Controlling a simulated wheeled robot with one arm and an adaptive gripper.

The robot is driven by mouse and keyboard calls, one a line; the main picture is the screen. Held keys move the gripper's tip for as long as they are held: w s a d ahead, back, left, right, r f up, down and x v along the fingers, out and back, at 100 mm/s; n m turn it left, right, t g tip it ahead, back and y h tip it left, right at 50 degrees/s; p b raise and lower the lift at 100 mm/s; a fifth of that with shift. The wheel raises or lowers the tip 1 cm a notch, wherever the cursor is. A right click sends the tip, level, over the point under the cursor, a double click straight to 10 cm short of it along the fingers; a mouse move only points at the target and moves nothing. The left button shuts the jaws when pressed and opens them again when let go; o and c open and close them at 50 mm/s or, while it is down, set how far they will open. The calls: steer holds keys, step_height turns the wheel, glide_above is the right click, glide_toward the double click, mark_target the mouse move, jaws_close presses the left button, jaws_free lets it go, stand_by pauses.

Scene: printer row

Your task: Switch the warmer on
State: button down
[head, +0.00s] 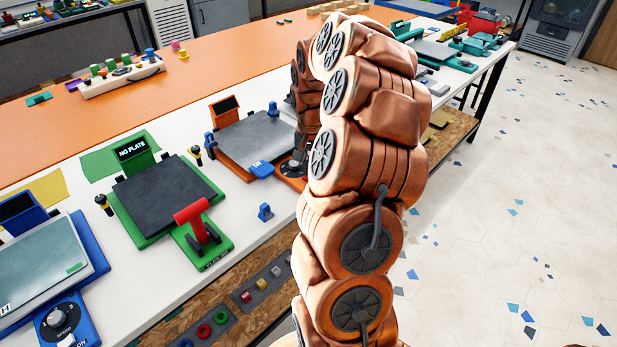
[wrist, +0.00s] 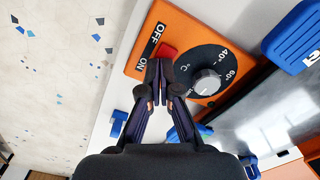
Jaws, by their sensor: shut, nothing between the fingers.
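The warmer's orange control panel (wrist: 150,70) fills the middle of the wrist view. It has OFF and ON labels, a red switch (wrist: 167,50) and a grey dial (wrist: 207,83) with temperature marks. My gripper (wrist: 160,64) is shut and empty, its fingertips in front of the switch's lower part. I cannot tell whether they touch it or which way the switch is set. In the head view the warmer's grey plate (head: 256,137) shows left of my arm; its orange panel (head: 290,182) is mostly hidden, and so is my gripper.
A green-framed unit with a NO PLATE sign (head: 132,149) and a red handle (head: 193,212) stands to the left. A blue unit with a SPEED knob (head: 57,317) is at the lower left. A small blue clip (head: 265,212) lies on the white bench near the warmer.

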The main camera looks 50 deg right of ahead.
steer(key=shift+f, duration=0.2)
steer(key=shift+r, duration=0.1)
steer(key=shift+r, duration=3.45)
